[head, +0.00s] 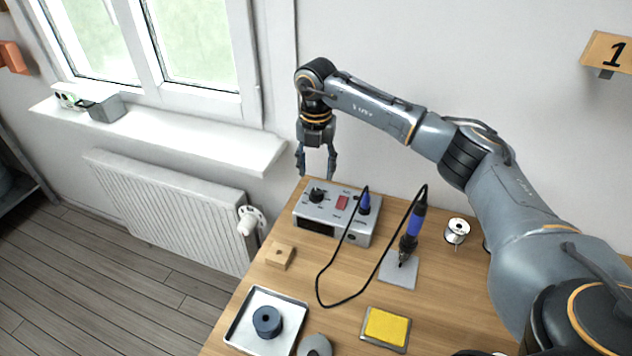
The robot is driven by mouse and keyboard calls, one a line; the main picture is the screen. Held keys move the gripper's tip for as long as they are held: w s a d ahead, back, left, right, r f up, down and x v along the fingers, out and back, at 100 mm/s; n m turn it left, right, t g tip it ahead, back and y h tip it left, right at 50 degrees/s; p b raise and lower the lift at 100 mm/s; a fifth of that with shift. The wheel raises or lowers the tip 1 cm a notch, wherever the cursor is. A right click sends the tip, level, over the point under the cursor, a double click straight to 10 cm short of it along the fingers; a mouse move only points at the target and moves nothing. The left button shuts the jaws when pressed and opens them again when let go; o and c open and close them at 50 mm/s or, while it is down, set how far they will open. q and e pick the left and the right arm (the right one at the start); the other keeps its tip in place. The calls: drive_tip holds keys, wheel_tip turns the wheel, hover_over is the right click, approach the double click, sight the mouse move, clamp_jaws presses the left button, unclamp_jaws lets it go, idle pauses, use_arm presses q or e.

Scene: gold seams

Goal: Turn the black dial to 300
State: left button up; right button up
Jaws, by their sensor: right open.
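A grey control box (359,223) stands at the back left of the wooden table. The black dial (317,195) is on its top face at the left, with small markings around it that are too small to read. My right gripper (316,176) points down above the dial, its two fingers apart. The fingertips look a little above or behind the dial; I cannot tell whether they touch it. My left gripper does not show.
A red switch (342,202) and a blue plug (365,201) with a black cable sit right of the dial. The cable runs to a blue-handled soldering iron (412,228). A wooden block (279,255), a white tray (237,338), a yellow sponge (387,327) and a spool (457,231) stand around.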

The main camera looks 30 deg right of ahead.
wheel_tip(320, 180, up, 5)
drive_tip(key=shift+a+f, duration=0.1)
idle(0.7)
